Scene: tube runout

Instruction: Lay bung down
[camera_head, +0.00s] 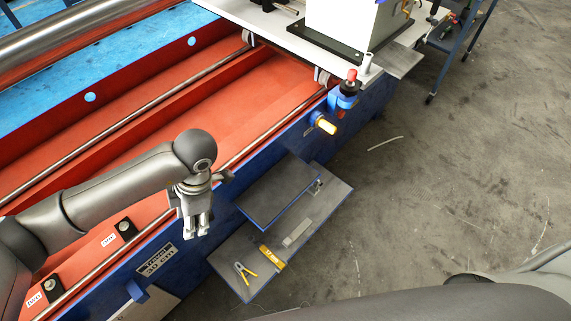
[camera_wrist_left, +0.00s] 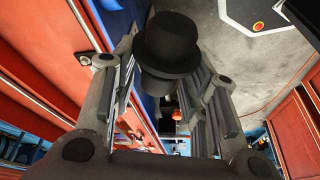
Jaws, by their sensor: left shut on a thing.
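The bung (camera_wrist_left: 168,45) is a black stepped rubber plug. It shows large in the left wrist view, between the fingertips of my left gripper (camera_wrist_left: 168,75), which is shut on it. In the head view my left gripper (camera_head: 197,227) points down over the front edge of the red and blue machine, left of the grey shelf. The bung cannot be made out clearly in the head view. My right gripper is not in view.
The grey two-level shelf (camera_head: 318,213) holds yellow-handled pliers (camera_head: 246,274), a yellow item (camera_head: 272,257) and a grey bar (camera_head: 297,232). Its upper panel (camera_head: 277,192) looks bare. A blue bracket (camera_head: 344,97) with a red-topped part stands at the machine's edge. The concrete floor is open at right.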

